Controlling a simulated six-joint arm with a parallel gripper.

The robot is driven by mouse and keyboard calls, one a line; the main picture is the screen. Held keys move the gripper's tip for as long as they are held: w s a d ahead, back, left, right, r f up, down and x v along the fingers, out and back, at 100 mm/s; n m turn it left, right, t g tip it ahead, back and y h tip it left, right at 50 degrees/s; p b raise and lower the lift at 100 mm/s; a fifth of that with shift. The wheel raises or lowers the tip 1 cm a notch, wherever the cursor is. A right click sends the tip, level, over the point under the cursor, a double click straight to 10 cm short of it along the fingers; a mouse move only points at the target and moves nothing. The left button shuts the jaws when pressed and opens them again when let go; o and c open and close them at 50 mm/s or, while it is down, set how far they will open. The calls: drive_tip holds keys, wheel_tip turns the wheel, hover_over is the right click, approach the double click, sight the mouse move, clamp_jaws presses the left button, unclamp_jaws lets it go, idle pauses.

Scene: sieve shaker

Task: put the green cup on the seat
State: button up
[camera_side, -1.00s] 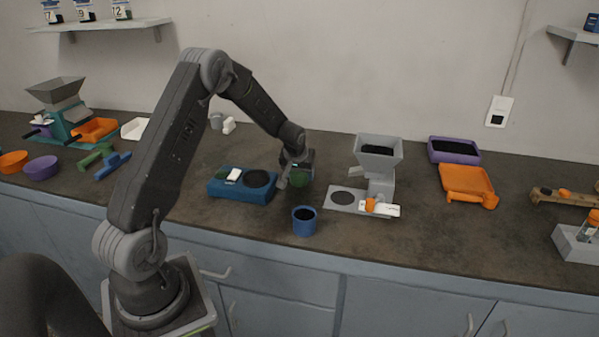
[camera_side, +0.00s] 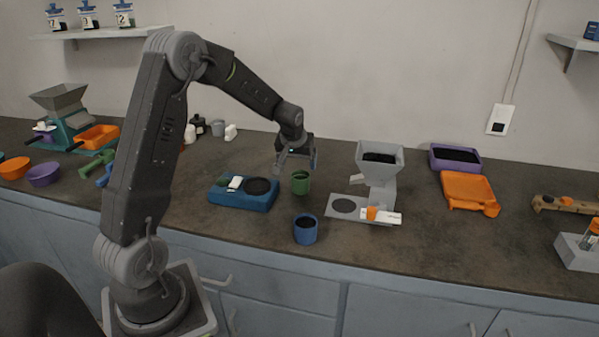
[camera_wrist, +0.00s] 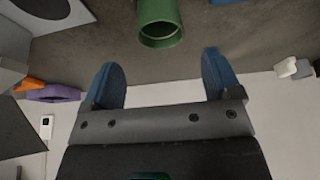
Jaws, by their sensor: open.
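The green cup (camera_side: 301,183) stands upright on the dark bench between a blue device and a grey hopper stand. In the wrist view the cup (camera_wrist: 160,25) is at the top middle, beyond the fingertips. My gripper (camera_side: 296,166) is open and empty, above the cup and apart from it; its two blue fingers (camera_wrist: 160,75) are spread wide in the wrist view. Two round dark places could be the seat: the disc (camera_side: 257,186) on the blue device and the disc (camera_side: 344,205) on the hopper's grey plate. Both are bare; I cannot tell which is meant.
A blue cup (camera_side: 305,229) stands in front of the green cup near the bench edge. The grey hopper (camera_side: 380,160) rises to the right. An orange tray (camera_side: 467,187) and a purple tray (camera_side: 454,158) lie further right. Bench behind the green cup is clear.

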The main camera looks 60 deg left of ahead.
drive_tip(key=s+d+r+m, duration=0.2)
drive_tip(key=s+d+r, duration=0.1)
drive_tip(key=d+r, duration=0.55)
drive_tip(key=s+d+r+m+t+h, duration=0.1)
drive_tip(key=s+d+r+m, duration=0.1)
drive_tip(key=s+d, duration=0.7)
drive_tip(key=s+d+r+m+t+h, duration=0.1)
drive_tip(key=s+d+r+m+h, duration=0.1)
drive_tip(key=s+d, duration=0.8)
drive_tip(key=s+r+m, duration=0.1)
drive_tip(key=m, duration=0.1)
drive_tip(key=shift+r+m, duration=0.25)
drive_tip(key=shift+m, duration=0.15)
drive_tip(key=shift+o, duration=0.5)
drive_tip(key=shift+s+d+f, duration=0.1)
drive_tip(key=shift+s+d, duration=0.1)
drive_tip(key=shift+s, duration=0.25)
